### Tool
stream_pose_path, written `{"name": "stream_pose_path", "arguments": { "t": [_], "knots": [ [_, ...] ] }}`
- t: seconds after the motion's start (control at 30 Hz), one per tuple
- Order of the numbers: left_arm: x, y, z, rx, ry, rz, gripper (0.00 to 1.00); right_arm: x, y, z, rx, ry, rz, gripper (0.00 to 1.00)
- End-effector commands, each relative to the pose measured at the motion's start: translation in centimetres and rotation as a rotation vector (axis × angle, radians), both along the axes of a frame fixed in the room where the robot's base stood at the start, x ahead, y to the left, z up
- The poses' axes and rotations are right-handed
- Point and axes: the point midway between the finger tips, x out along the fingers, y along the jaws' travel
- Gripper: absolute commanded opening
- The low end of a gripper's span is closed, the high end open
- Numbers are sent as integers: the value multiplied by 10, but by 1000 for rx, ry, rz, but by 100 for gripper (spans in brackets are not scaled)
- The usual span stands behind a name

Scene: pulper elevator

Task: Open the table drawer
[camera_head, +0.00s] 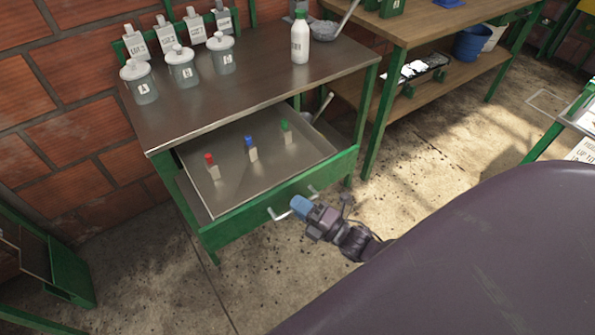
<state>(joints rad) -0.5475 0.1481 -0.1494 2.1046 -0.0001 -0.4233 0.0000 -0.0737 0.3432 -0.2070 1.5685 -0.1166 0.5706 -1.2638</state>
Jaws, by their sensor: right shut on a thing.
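The table (250,75) has a metal top and a green frame. Its drawer (288,210) is pulled out, with a green front and a grey metal inside. Three small pieces stand in the drawer, with a red top (210,160), a blue top (250,145) and a green top (285,128). A metal bar handle (276,213) is on the drawer front. My right gripper (301,206) is shut on the handle, its blue fingertips covering the handle's middle. My left gripper is not in view.
Several labelled lidded jars and a white bottle (300,40) stand on the tabletop. A wooden shelf table (440,25) with a blue bucket (472,44) stands to the right. A green-framed object (65,265) is at lower left. Concrete floor between is clear.

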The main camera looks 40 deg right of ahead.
Motion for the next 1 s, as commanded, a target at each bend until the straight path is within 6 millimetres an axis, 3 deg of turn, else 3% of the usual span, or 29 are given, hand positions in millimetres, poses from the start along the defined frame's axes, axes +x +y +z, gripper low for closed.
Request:
{"name": "stream_pose_path", "arguments": {
  "t": [0.17, 0.2, 0.33, 0.73, 1.0],
  "knots": [
    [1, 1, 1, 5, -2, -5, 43, 0, 0, 0, 0, 0, 0, 0],
    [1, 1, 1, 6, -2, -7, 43, 0, 0, 0, 0, 1, 0, 16],
    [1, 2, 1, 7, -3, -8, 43, 0, 0, 0, 0, 1, 0, 36],
    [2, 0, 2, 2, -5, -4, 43, -6, -3, -2, -1, 2, 0, 36],
    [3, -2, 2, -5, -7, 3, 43, -46, -20, -10, 0, 3, -1, 36]
  ]
}}
